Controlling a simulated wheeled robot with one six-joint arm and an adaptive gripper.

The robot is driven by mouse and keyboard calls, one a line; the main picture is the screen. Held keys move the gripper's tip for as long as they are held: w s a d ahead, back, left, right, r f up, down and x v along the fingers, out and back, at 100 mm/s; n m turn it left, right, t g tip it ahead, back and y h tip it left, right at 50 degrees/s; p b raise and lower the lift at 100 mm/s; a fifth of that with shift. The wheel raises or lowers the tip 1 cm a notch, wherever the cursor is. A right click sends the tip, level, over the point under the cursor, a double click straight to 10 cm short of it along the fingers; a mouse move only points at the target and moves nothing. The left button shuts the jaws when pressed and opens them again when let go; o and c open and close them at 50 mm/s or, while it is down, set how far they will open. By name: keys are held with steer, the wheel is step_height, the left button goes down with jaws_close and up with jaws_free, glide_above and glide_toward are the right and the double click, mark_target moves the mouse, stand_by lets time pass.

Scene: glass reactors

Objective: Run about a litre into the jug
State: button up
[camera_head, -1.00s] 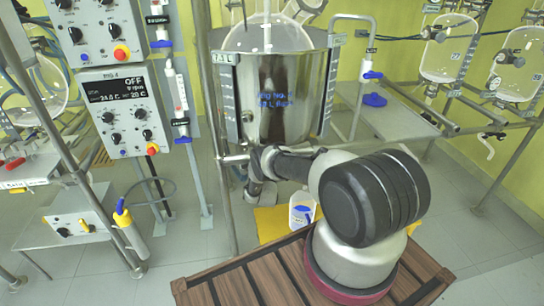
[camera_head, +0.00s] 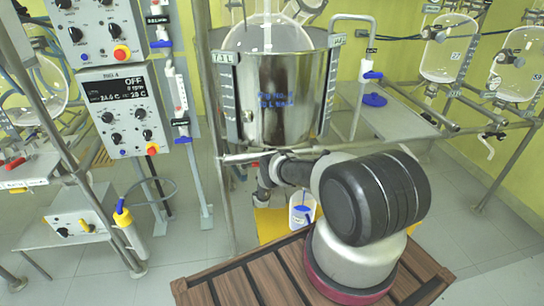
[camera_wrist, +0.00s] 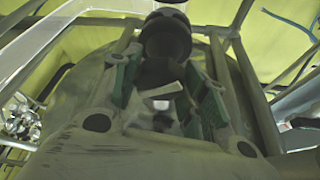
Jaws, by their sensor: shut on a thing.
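The jug (camera_head: 301,213) is a small white container with blue marking, standing on a yellow mat (camera_head: 268,224) under the vessel. The large steel-jacketed glass vessel (camera_head: 285,105) stands above it in a metal frame. My gripper (camera_head: 260,197) is below the vessel, left of the jug and apart from it. In the wrist view my gripper (camera_wrist: 163,95) has its green-padded fingers close around a pale lever (camera_wrist: 168,89), below a dark round fitting (camera_wrist: 166,38). The exact grip is shadowed. No stream into the jug can be made out, and its fill level is unclear.
The frame's crossbar (camera_head: 262,154) runs just above my arm. A control box reading OFF (camera_head: 125,108) stands at the left. Other glass vessels (camera_head: 450,48) hang at the right. A brown slatted deck (camera_head: 235,287) fills the front.

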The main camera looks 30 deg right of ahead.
steer(key=o, duration=1.1)
steer(key=shift+c, duration=0.2)
steer(key=v, duration=0.7)
steer(key=shift+s, duration=0.25)
steer(key=shift+a+f, duration=0.1)
steer(key=shift+f, duration=0.1)
